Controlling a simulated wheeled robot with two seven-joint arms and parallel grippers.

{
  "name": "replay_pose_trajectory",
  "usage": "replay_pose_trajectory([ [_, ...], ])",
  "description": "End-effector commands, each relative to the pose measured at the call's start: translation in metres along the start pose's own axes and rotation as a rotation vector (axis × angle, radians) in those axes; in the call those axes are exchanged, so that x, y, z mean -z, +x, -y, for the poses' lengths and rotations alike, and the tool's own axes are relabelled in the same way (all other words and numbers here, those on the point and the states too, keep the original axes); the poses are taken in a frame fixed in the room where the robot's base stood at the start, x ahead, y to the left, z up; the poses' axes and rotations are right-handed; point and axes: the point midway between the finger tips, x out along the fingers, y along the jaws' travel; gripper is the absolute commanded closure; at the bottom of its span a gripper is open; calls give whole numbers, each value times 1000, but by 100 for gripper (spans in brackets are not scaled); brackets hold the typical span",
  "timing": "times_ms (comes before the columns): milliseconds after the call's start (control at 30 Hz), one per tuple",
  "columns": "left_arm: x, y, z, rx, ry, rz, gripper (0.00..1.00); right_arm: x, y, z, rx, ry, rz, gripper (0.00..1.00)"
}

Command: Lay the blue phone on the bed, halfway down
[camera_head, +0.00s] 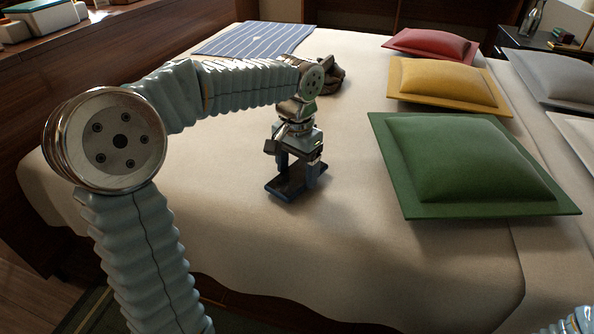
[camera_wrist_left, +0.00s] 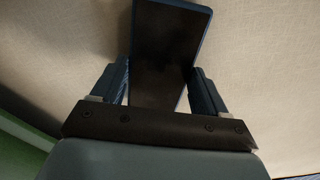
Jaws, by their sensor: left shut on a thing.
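The blue phone (camera_head: 286,193) is a flat dark slab with a blue edge, at the bed's near half in the head view. My left gripper (camera_head: 296,178) points down and is shut on the phone, one finger on each side. In the left wrist view the phone (camera_wrist_left: 168,45) runs between the two fingers of my left gripper (camera_wrist_left: 160,85). The phone lies flat at the cream bed (camera_head: 230,235) surface; whether it touches the cover or hangs just above it I cannot tell. My right gripper is not in view.
Green (camera_head: 470,165), yellow (camera_head: 445,82) and red (camera_head: 430,45) cushions lie to the right. A striped blue cloth (camera_head: 250,40) lies at the far left, and a dark object (camera_head: 330,77) lies behind my wrist. The cover around the phone is clear.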

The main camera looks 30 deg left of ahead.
Motion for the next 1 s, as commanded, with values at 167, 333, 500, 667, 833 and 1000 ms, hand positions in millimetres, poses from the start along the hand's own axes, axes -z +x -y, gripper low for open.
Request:
replay_pose_trajectory([
  [167,0,0,0,0,0,0,70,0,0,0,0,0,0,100],
  [333,0,4,0,0,0,0,70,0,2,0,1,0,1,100],
  [500,0,4,0,0,0,1,6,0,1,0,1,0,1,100],
  [667,0,4,0,0,0,0,1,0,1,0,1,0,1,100],
  [833,0,2,0,0,0,0,1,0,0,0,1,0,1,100],
  [1000,0,-20,0,1,0,-3,1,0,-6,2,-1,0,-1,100],
])
